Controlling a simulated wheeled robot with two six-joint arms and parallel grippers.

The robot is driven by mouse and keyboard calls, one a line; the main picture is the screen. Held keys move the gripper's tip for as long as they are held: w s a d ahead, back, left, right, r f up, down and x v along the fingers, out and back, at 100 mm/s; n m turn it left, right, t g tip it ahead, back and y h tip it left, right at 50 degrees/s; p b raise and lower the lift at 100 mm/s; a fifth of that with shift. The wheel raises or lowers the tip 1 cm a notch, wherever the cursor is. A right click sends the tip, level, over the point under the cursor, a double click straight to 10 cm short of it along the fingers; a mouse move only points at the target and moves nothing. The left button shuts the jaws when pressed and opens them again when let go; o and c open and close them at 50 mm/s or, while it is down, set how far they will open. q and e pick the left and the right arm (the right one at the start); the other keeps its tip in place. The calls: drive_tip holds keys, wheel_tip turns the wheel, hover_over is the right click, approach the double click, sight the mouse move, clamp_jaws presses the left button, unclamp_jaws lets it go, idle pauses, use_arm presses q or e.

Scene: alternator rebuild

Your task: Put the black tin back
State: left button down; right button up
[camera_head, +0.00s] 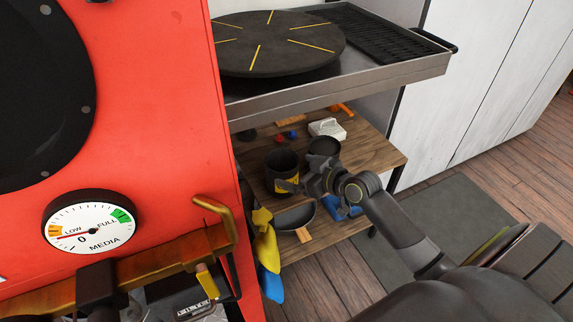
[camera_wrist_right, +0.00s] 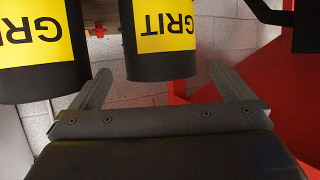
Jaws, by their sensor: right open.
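A black tin (camera_head: 283,161) with a yellow label stands on the wooden shelf in the head view. A second black, round container (camera_head: 324,146) stands behind it to the right, partly hidden by my arm. The right wrist view shows two black tins with yellow GRIT labels, upside down in the picture: one (camera_wrist_right: 160,66) ahead between the fingertips, one (camera_wrist_right: 35,82) outside the left finger. I cannot tell which one the task means. My right gripper (camera_head: 298,181) is open beside the front tin; it also shows in the wrist view (camera_wrist_right: 160,75), not closed on anything. My left gripper is not in view.
The wooden shelf (camera_head: 372,152) also holds a white item (camera_head: 327,128), a dark bowl (camera_head: 295,218) and small coloured pieces. A metal tray with a round turntable (camera_head: 280,45) hangs over the shelf. A red cabinet (camera_head: 150,110) stands close on the left.

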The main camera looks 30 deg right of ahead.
drive_tip(key=v, duration=0.5)
drive_tip(key=s+a+f+m+g+h, duration=0.2)
drive_tip(key=s+f+g, duration=0.3)
drive_tip(key=s+f, duration=0.5)
drive_tip(key=s+a+f+m+g+h, duration=0.2)
drive_tip(key=s+f, duration=0.9)
drive_tip(key=s, duration=0.8)
drive_tip(key=a+m+g, duration=0.1)
drive_tip(key=a+g, duration=0.1)
drive_tip(key=g, duration=0.1)
drive_tip(key=shift+s+a+f+g+p, duration=0.15)
drive_tip(key=shift+s+f+g+p, duration=0.1)
drive_tip(key=shift+g+p, duration=0.15)
drive_tip(key=shift+w+p, duration=0.1)
drive_tip(key=shift+p, duration=0.2)
